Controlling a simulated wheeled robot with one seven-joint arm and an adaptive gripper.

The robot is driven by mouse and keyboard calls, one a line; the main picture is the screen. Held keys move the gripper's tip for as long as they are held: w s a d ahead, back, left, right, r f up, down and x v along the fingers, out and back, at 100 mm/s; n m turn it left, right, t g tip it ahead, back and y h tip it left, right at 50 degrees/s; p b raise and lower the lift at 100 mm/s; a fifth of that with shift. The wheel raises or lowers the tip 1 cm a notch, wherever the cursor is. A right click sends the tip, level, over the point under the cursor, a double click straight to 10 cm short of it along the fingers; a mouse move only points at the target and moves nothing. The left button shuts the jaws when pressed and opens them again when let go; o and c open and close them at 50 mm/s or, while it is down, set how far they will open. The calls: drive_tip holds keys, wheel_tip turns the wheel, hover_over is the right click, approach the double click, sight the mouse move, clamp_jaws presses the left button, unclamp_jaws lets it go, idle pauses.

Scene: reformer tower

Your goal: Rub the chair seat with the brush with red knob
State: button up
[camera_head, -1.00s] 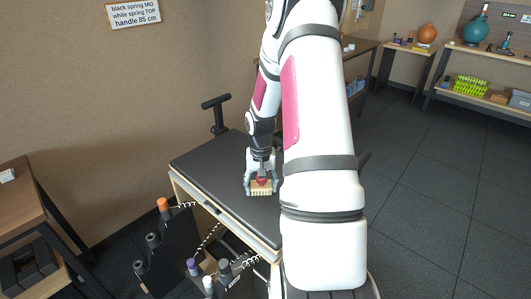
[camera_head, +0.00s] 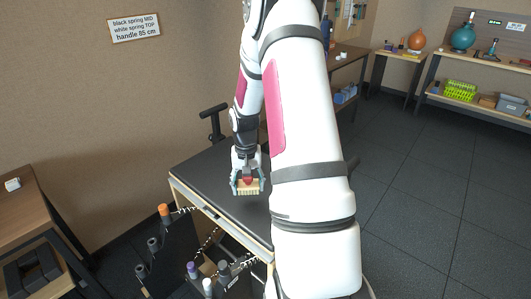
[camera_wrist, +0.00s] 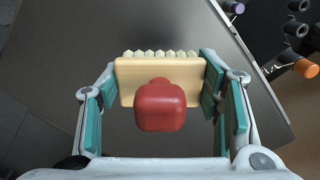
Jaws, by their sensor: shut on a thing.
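The brush with red knob (camera_wrist: 160,105) is between my gripper's (camera_wrist: 160,88) teal-padded fingers, which are shut on its tan wooden block. The red knob faces the wrist camera, and pale bristles show along the block's far edge. My gripper (camera_head: 248,182) points down there. I cannot tell whether the bristles touch the seat. My own arm hides the seat's right part.
Several coloured knobs on springs, one orange (camera_head: 164,210), stand below the seat's front left edge. A black handle post (camera_head: 214,125) rises behind the seat. A wooden table (camera_head: 25,215) is at left. Open floor (camera_head: 430,200) lies at right.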

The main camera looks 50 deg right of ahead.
drive_tip(key=shift+r+p, duration=0.75)
drive_tip(key=shift+r, duration=0.55)
